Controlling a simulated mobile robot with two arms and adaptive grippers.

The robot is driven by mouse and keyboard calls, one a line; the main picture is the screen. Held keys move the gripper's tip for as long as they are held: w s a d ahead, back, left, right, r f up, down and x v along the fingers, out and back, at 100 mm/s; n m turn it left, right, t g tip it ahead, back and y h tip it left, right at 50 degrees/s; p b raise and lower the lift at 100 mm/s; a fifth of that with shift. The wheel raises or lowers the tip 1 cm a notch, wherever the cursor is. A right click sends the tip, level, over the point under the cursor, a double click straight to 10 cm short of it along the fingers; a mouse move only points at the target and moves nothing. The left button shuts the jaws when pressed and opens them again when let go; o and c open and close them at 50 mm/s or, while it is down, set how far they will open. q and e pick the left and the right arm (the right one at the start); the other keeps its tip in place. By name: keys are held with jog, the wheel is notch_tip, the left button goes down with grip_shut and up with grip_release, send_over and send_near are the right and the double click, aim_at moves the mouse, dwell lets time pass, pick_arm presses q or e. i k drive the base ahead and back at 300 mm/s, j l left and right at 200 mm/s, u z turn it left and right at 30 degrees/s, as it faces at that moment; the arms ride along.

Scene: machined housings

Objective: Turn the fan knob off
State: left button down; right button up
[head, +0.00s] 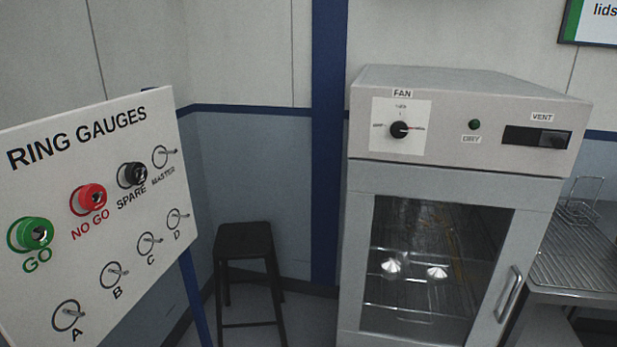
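The fan knob (399,130) is a round black knob on a white plate (384,145) under the label FAN, at the left of the top panel of a grey cabinet (460,165). Small print stands around the knob, too small to read. To its right on the same panel are a green DRY lamp (474,124) and a dark VENT slot with a slider (553,141). Neither of my grippers shows in the head view.
The cabinet has a glass door (430,265) with a vertical handle (509,294), shut. A RING GAUGES board (60,190) with pegs and rings stands at the left. A black stool (244,240) stands between them. A wire-topped bench (580,260) is at the right.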

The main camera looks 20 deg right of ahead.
aim_at(399, 129)
jog(key=z, duration=1.3)
